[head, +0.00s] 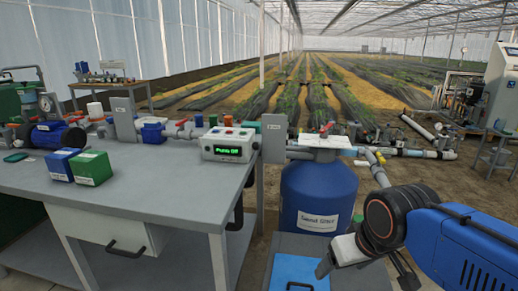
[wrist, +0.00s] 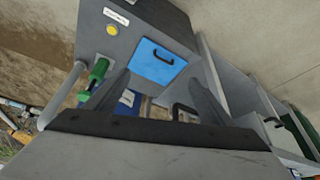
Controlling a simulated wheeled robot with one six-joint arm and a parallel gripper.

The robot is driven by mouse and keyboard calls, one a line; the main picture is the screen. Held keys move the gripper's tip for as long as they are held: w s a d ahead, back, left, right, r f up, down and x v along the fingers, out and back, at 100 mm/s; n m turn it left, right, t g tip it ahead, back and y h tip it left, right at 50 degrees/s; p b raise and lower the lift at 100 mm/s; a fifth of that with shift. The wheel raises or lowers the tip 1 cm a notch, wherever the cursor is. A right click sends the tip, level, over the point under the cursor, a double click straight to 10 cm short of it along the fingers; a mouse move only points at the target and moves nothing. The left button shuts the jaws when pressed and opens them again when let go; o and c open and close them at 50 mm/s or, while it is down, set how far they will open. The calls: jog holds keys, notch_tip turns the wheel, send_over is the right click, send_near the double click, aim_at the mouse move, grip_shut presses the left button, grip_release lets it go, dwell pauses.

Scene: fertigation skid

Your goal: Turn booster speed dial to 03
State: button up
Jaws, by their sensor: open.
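I cannot make out a booster speed dial or a 03 mark in either view. In the wrist view, a grey box (wrist: 112,42) carries a small unreadable label (wrist: 116,16) and a round yellow part (wrist: 112,30); whether this is a dial I cannot tell. My gripper (wrist: 160,78) is open and empty, its two fingers spread apart, with a blue panel with a black handle (wrist: 152,68) beyond them. In the head view my gripper (head: 324,266) is at the lower right, in front of the blue filter tank (head: 300,190).
A green-handled part (wrist: 98,70) is near the left finger in the wrist view. Pipes run at right.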

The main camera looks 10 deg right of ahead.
jog(key=shift+w+a, duration=0.1)
jog(key=shift+w, duration=0.05)
jog(key=c, duration=0.5)
jog(key=shift+w+a+r+m, duration=0.15)
jog(key=shift+w+a+m, duration=0.1)
jog(key=shift+w+m, duration=0.1)
jog(key=shift+c, duration=0.7)
jog(key=m+t+y, duration=0.3)
jog(key=m+y, duration=1.3)
jog(key=m, duration=0.4)
send_near(256, 146)
jog(key=w+f+x, duration=0.1)
jog(key=x, duration=0.7)
jog(key=shift+w+d, duration=0.2)
jog(key=shift+d, duration=0.1)
jog(key=c, duration=1.1)
